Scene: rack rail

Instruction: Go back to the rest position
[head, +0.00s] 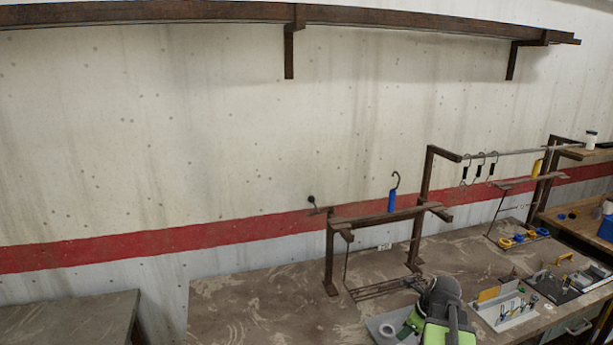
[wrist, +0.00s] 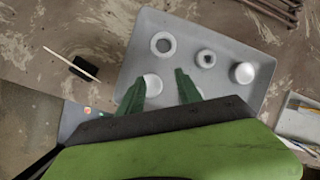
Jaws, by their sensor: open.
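My gripper (wrist: 160,76) shows in the wrist view with its two green fingers apart, above a grey tray (wrist: 225,28). A white round piece (wrist: 153,86) shows between the fingers, and nothing is visibly held. How high the fingertips are above the tray, I cannot tell. In the head view my green and grey arm is low, right of the middle, over the workbench (head: 270,300), and the fingertips are hidden there.
The tray also holds a white ring (wrist: 163,44), a dark-centred ring (wrist: 206,59) and a white cylinder (wrist: 243,73). A dark block with a pale stick (wrist: 82,67) lies left of it. A rack rail (head: 385,217) with a blue-handled hook (head: 392,200) stands behind my arm. The bench's left part is clear.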

